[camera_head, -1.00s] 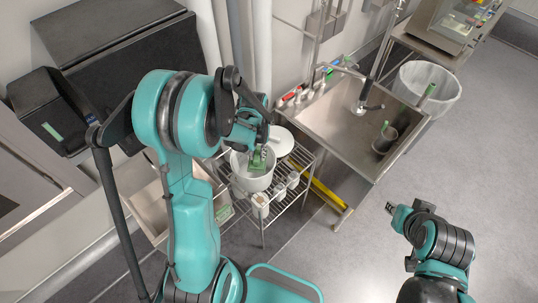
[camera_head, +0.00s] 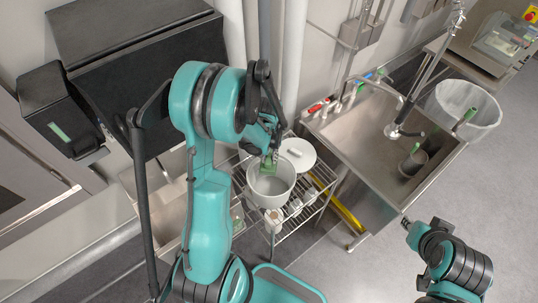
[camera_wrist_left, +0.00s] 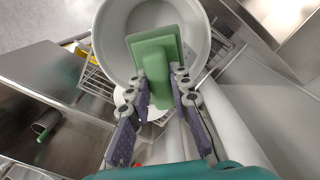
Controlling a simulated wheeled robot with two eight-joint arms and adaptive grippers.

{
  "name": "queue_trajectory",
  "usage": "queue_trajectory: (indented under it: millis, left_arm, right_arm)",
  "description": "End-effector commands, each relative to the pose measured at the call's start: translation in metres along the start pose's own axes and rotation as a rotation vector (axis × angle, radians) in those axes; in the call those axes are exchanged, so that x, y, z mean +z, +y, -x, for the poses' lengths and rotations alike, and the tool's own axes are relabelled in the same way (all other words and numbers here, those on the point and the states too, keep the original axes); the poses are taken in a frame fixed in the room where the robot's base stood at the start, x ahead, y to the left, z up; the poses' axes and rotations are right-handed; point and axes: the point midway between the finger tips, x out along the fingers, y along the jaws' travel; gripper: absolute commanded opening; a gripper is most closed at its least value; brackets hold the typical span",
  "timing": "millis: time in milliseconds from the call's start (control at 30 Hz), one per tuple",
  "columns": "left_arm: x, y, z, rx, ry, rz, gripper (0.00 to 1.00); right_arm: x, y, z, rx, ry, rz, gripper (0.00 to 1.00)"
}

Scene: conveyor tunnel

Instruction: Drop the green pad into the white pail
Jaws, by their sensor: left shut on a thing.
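The white pail (camera_head: 270,190) stands upright and open on a wire rack, and its inside shows in the wrist view (camera_wrist_left: 108,38). My left gripper (camera_head: 269,154) is shut on the green pad (camera_head: 268,168), above the far side of the pail's mouth. In the wrist view the fingers (camera_wrist_left: 161,88) pinch the green pad (camera_wrist_left: 157,50), which has a raised grip and overlaps the pail's opening. The pad's height above the rim is hard to judge. My right gripper (camera_head: 406,223) is at the lower right, away from the pail; its fingers are too small to read.
A white round lid (camera_head: 298,153) lies behind the pail on the wire rack (camera_head: 312,198). A steel sink (camera_head: 365,130) is to the right, with a dark cup (camera_head: 413,163). A lined bin (camera_head: 470,100) stands beyond it. Open floor lies at lower right.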

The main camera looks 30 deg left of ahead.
Motion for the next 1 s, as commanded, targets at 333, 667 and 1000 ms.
queue_trajectory:
  millis: [333,667,1000]
  left_arm:
    - [0.0,0.0,-0.005,0.0,0.0,0.0,0.22]
    - [0.0,0.0,-0.005,0.0,0.0,0.0,0.44]
    - [0.001,0.0,0.033,0.0,0.0,0.0,0.44]
  right_arm:
    - [0.002,0.0,-0.003,0.0,0.0,0.0,0.26]
    - [0.002,0.0,-0.003,0.0,0.0,0.0,0.26]
    - [0.002,0.0,-0.003,0.0,0.0,0.0,0.26]
